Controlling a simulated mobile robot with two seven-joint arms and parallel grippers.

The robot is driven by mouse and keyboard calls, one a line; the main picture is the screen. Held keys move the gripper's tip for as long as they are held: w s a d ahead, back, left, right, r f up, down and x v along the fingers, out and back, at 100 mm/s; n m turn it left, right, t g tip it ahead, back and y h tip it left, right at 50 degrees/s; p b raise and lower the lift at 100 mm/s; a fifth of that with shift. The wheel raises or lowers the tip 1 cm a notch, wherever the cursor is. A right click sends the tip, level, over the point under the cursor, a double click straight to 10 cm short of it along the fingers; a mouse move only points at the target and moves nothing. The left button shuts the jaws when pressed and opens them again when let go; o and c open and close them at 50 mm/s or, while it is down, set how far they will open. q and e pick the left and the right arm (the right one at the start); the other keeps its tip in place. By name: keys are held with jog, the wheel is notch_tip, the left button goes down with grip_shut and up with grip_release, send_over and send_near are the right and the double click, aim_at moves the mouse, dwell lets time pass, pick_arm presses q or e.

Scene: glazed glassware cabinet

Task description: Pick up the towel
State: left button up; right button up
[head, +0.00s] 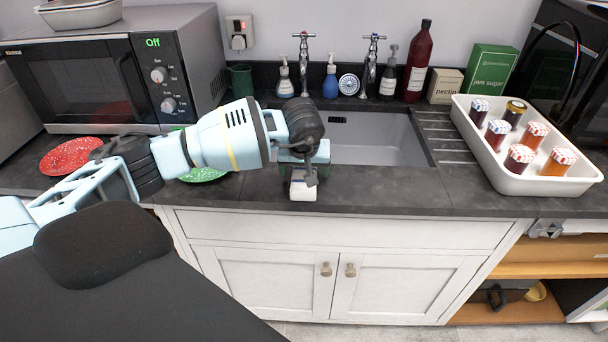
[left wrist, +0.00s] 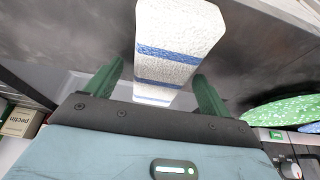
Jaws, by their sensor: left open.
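The towel (left wrist: 172,45) is white with blue stripes and shows in the left wrist view between the two green fingers of my left gripper (left wrist: 157,75). The fingers stand apart on either side of it, with a gap visible on each side. In the head view, a small white end of the towel (head: 303,191) shows at the counter's front edge, just below my left gripper (head: 304,168). The gripper and wrist hide the rest of it there. My right gripper is in neither view.
The sink (head: 375,140) lies behind my left gripper. A white tray of jam jars (head: 510,180) stands at the right. A red plate (head: 70,156) and a green plate (head: 205,174) lie on the left near the microwave (head: 80,85). Bottles and taps line the back.

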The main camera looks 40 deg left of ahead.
pick_arm(q)
jog(key=shift+w+f, duration=0.1)
jog(key=shift+f, duration=0.2)
jog(key=shift+c, duration=0.3)
jog(key=c, duration=1.1)
jog(key=shift+r, duration=0.1)
